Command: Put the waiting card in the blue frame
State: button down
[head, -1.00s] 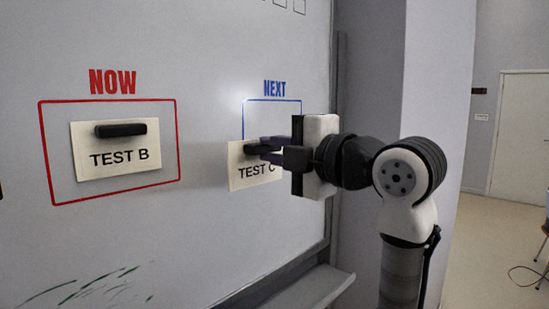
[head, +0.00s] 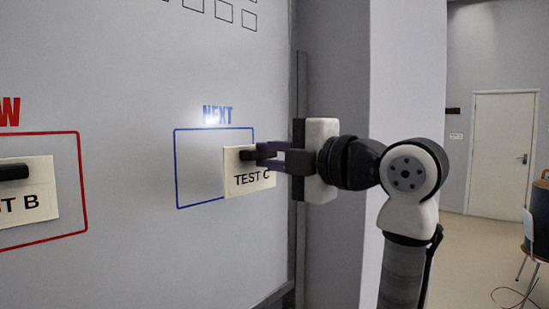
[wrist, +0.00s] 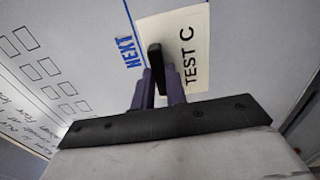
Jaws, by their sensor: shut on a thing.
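The TEST C card (head: 236,184) is cream with a black handle. My gripper (head: 262,152) is shut on that handle from the right. The blue frame (head: 176,168), under the blue word NEXT, is drawn on the whiteboard. The card overlaps the frame's right side and sticks out past it; the frame's left part is bare. In the wrist view, my gripper (wrist: 157,78) holds the handle, and the card (wrist: 201,25) lies beside the word NEXT. I cannot tell whether the card touches the board.
The TEST B card (head: 47,185) sits in the red frame (head: 83,180) at the left. Small drawn boxes (head: 222,10) are above. The board's right edge (head: 299,240) is close behind my gripper. A door (head: 503,150) and chair (head: 530,235) are far right.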

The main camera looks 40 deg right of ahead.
jog(key=shift+w+a+p, duration=0.15)
jog(key=shift+w+p, duration=0.05)
jog(key=shift+w, duration=1.65)
jog(key=shift+w+a+p, duration=0.15)
jog(key=shift+w, duration=1.7)
jog(key=shift+w, duration=0.6)
jog(key=c, duration=0.9)
grip_release()
jog(key=shift+c, duration=0.2)
jog(key=shift+s+d, duration=0.2)
jog(key=shift+s, duration=3.35)
